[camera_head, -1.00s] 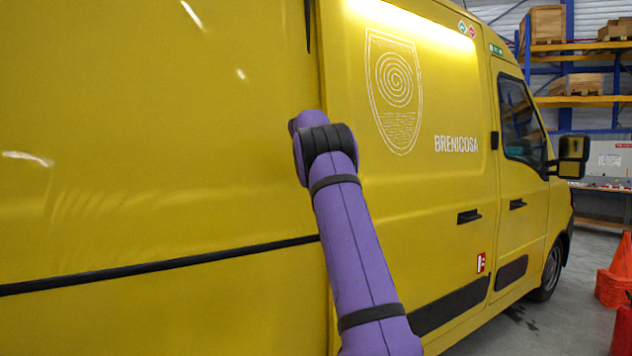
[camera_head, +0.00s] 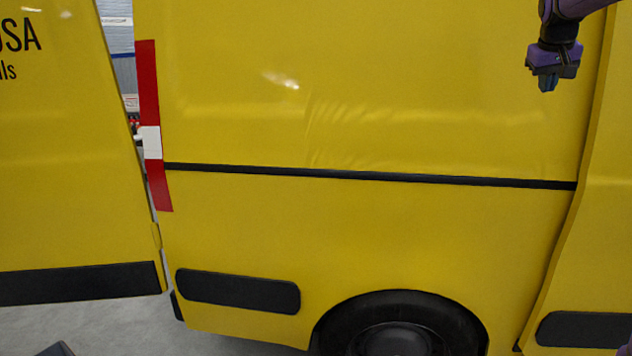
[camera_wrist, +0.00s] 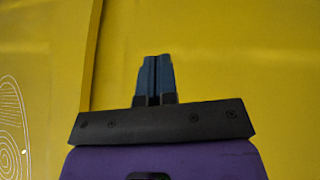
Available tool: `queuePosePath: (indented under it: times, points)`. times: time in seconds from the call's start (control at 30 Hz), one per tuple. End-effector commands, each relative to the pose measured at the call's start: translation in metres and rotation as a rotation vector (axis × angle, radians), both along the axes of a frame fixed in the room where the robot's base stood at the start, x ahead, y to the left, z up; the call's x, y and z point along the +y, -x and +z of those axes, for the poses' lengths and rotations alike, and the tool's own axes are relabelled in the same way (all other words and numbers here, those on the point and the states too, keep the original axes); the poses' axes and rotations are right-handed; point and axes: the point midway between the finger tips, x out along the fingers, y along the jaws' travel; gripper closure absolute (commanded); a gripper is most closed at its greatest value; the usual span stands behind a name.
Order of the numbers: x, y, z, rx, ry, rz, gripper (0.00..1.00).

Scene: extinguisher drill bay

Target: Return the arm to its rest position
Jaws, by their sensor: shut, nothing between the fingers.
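My gripper (camera_head: 548,84) hangs at the upper right of the head view, pointing down, in front of the yellow van's side (camera_head: 370,110). In the wrist view my gripper (camera_wrist: 154,66) has its two dark blue fingers side by side and shut, with nothing between them. Yellow van panel fills the background beyond the fingertips. A panel seam and part of a white printed emblem (camera_wrist: 12,125) show at the left there. The gap between the fingertips and the van is hard to judge. Most of my arm is out of view.
A yellow door (camera_head: 75,170) stands at the left, beside a red-and-white strip (camera_head: 152,140) on the van's edge. A wheel (camera_head: 398,335) is at the bottom. Grey floor (camera_head: 215,342) shows at the lower left. The van takes up most of the space ahead.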

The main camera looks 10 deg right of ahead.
Motion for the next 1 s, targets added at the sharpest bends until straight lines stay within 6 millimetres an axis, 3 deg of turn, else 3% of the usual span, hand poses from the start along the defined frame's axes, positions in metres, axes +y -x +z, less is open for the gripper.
queuePosePath:
  times: [0.1,0.47,0.7,1.0]
  points:
    - [0.049,0.028,0.002,-0.016,-0.038,0.042,1.00]
    - [0.177,0.125,-0.021,-0.037,-0.138,0.164,1.00]
    - [0.248,0.201,-0.059,-0.035,-0.188,0.244,1.00]
    - [0.310,0.299,-0.128,-0.020,-0.229,0.333,1.00]
